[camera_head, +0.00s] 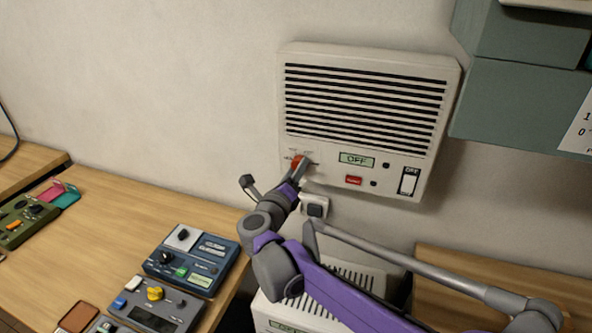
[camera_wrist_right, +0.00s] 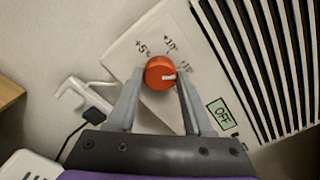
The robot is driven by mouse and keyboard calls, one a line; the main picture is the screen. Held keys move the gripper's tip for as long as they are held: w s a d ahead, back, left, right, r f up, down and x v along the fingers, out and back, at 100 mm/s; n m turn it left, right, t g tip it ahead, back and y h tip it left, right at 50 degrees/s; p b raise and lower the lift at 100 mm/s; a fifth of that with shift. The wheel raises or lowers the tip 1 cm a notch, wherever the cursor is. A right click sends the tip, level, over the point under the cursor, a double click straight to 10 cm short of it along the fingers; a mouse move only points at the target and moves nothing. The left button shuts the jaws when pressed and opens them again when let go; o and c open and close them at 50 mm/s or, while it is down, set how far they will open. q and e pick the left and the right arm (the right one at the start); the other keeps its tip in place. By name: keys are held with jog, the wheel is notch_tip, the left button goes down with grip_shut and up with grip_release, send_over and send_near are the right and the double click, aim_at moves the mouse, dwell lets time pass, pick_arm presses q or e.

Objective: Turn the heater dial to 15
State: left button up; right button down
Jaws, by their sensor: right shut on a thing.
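The white heater (camera_head: 366,115) hangs on the wall with black slats and a display reading OFF (camera_head: 357,160). Its red-orange dial (camera_wrist_right: 160,73) sits at the lower left of its front, partly hidden by my gripper in the head view (camera_head: 298,162). My right gripper (camera_wrist_right: 162,82) is shut on the dial, one finger on each side. Marks +5, +10 and +15 show around it. The dial's white pointer line points right, near the +15 mark (camera_wrist_right: 187,68); the exact alignment is unclear. My left gripper is not in view.
A red button (camera_head: 354,181) and a rocker switch (camera_head: 409,181) sit right of the dial. A wall socket with a plug (camera_head: 315,206) is just below. A green-grey cabinet (camera_head: 515,100) stands out at right. Control boxes (camera_head: 190,259) lie on the wooden bench (camera_head: 110,225).

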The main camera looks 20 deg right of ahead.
jog(key=shift+c, duration=1.5)
grip_release()
jog(key=b+v, duration=0.1)
jog(key=v, duration=1)
jog(key=shift+w, duration=0.1)
